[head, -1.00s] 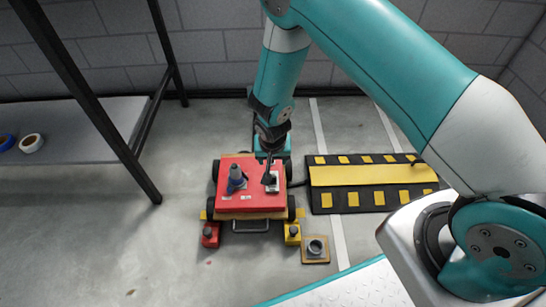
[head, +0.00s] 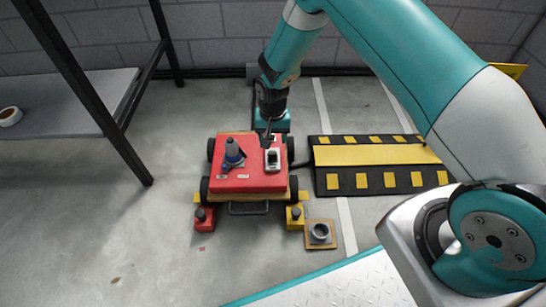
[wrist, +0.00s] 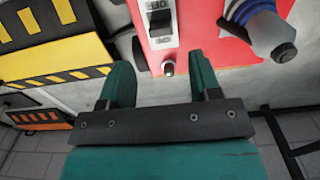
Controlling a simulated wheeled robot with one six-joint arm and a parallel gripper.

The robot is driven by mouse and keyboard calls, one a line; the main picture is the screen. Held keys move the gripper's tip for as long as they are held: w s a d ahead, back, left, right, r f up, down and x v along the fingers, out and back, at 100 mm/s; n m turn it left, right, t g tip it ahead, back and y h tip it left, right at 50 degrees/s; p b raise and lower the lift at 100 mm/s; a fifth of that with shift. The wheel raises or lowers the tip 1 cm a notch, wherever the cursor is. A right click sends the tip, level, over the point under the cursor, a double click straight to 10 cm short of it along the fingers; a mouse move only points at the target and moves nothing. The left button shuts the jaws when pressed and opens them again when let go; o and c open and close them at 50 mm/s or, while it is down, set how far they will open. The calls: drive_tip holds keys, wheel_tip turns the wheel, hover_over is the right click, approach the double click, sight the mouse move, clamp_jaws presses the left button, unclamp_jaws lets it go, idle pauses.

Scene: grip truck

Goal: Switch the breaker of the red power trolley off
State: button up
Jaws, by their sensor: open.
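The red power trolley (head: 240,181) stands on the floor in the head view. Its breaker (head: 272,160) is a pale housing with a dark switch on the right of the top. In the wrist view the breaker (wrist: 160,22) shows at the top, with a small round button or lamp (wrist: 168,68) below it. I cannot tell the switch position. A grey-blue plug (head: 233,153) stands left of the breaker; it also shows in the wrist view (wrist: 262,30). My gripper (head: 266,140) is open and empty, just beyond the breaker and apart from it. Its two fingers (wrist: 162,85) show in the wrist view.
A red block (head: 204,219) and a yellow block (head: 294,217) sit at the trolley's near corners. A wooden plate with a grey ring (head: 320,233) lies nearby. A black-yellow cable ramp (head: 380,165) is to the right. A shelf (head: 70,110) stands left.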

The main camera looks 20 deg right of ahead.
sight(272, 153)
wheel_tip(272, 153, down, 7)
drive_tip(key=b, duration=0.3)
drive_tip(key=shift+f, duration=0.2)
drive_tip(key=c, duration=0.9)
